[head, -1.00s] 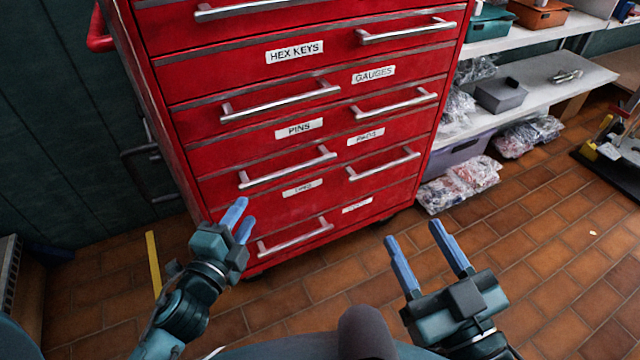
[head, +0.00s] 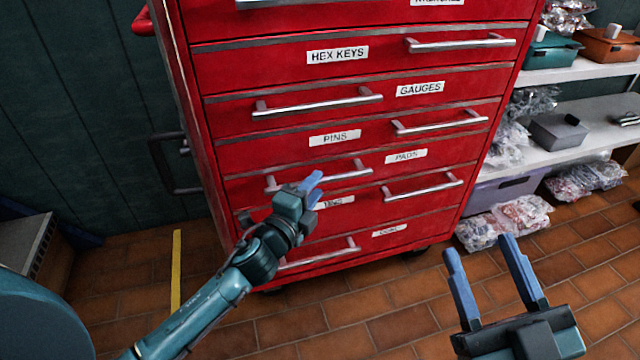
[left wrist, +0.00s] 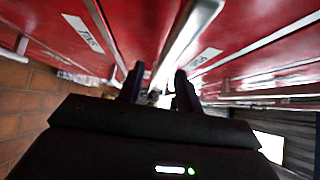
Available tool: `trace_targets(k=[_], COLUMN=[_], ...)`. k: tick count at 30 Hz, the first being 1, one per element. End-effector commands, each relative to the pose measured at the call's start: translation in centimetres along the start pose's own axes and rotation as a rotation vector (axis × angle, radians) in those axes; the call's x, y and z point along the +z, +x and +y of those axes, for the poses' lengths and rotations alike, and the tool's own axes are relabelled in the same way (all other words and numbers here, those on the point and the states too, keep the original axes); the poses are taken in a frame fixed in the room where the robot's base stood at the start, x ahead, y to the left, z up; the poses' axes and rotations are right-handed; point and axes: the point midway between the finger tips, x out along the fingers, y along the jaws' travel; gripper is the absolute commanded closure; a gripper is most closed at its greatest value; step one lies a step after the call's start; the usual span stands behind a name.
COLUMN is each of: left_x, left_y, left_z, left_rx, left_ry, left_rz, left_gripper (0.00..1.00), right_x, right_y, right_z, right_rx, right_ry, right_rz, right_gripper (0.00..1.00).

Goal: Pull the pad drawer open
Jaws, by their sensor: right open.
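The pad drawer (head: 450,150) is a row of the red cabinet, with a "PADS" label (head: 406,156) on its right part. Its silver bar handle (head: 348,174) is on the left part; no gap shows at the drawer front. My left gripper (head: 314,184) is at this handle, hiding part of it. In the left wrist view the handle (left wrist: 193,32) runs between and beyond the spread fingers (left wrist: 160,85); contact cannot be told. My right gripper (head: 482,265) is open and empty, over the floor at lower right.
Handles of neighbouring drawers are close: one (head: 425,187) to the lower right, another (head: 440,122) to the upper right. A shelf (head: 565,150) with boxes and bagged parts stands right of the cabinet. The tiled floor (head: 380,325) in front is clear.

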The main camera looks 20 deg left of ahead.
Motion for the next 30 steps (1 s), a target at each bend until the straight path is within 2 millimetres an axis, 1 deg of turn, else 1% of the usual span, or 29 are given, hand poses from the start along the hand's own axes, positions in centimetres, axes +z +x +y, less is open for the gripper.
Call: trace_targets(k=[1,3,6,10,18,30], left_x=[0.0,0.0,0.0,0.0,0.0,0.0], left_y=[0.8,1.7,2.5,3.1,3.1,3.1], left_z=[0.0,0.1,0.1,0.0,0.0,0.0], left_rx=[-0.002,-0.001,0.000,0.000,0.001,0.001], left_ry=[0.002,0.000,0.000,-0.001,-0.001,-0.001], left_rz=[-0.001,-0.001,0.000,0.000,0.000,0.000], left_gripper=[0.65,0.65,0.65,0.65,0.66,0.99], right_x=[0.0,-0.2,-0.6,-0.8,-1.0,-1.0], right_y=[0.1,0.2,0.3,0.5,0.5,0.5], right_z=[0.1,0.1,0.2,0.3,0.3,0.4], right_rx=[-0.001,-0.003,-0.004,-0.005,-0.013,-0.014], right_ry=[-0.010,-0.020,-0.032,-0.041,-0.052,-0.053], right_rz=[0.015,0.031,0.054,0.067,0.073,0.072], right_gripper=[0.50,0.50,0.50,0.50,0.50,0.50])
